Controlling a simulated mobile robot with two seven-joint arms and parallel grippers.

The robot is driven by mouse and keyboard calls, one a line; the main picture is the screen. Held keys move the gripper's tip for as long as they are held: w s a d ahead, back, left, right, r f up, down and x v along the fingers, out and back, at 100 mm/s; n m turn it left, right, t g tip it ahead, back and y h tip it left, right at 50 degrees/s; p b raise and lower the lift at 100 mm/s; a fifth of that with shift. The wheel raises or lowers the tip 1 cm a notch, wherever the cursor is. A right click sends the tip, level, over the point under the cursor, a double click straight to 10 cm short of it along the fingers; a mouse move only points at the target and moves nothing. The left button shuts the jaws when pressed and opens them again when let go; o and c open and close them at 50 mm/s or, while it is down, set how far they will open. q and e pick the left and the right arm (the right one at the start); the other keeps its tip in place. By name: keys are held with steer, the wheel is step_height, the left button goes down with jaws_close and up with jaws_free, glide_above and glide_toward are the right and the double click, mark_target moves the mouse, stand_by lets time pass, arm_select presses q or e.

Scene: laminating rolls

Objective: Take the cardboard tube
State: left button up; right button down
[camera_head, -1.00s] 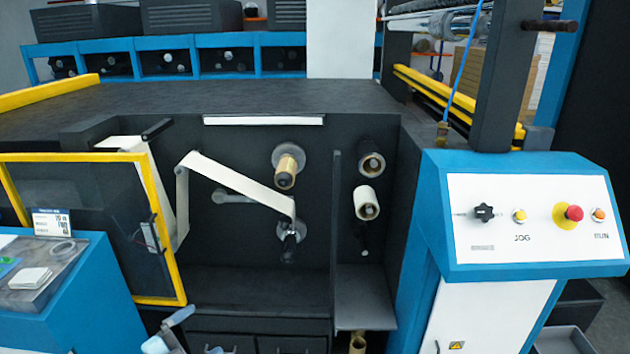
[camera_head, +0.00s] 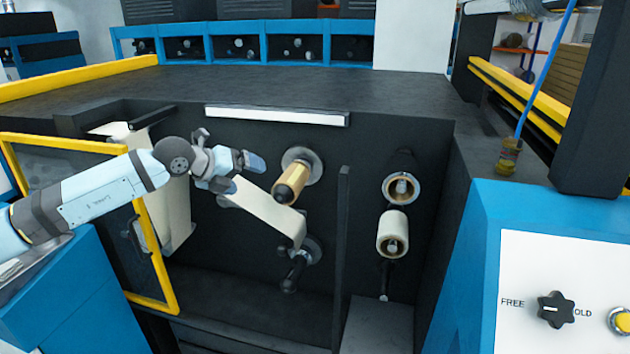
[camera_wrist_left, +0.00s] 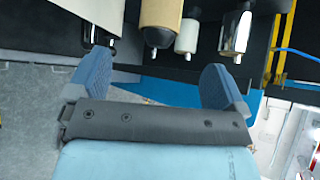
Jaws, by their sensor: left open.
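The tan cardboard tube (camera_head: 290,184) sits on a spindle with a round grey flange on the dark machine wall, its dark end facing out. My left gripper (camera_head: 238,172) is just left of the tube, with its blue fingers apart and empty. In the left wrist view a tan cylinder (camera_wrist_left: 160,12), which looks like the tube, lies just beyond and between the spread fingertips of the gripper (camera_wrist_left: 156,62). No contact shows. My right gripper is not in view.
A white web (camera_head: 265,212) runs below the tube to a lower dark roller. A brown-rimmed core (camera_head: 401,188) and a cream roll (camera_head: 392,234) sit to the right, past a thin upright divider (camera_head: 340,240). The yellow-framed door (camera_head: 157,262) stands under my left arm.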

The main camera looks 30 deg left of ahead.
mark_target(275, 185)
arm_select(q)
steer(key=p+x, duration=0.3)
steer(key=x, duration=1)
steer(key=shift+w+d+r, duration=0.1)
steer(key=shift+w+d, duration=0.05)
steer(key=shift+c, duration=1)
steer(key=c, duration=0.8)
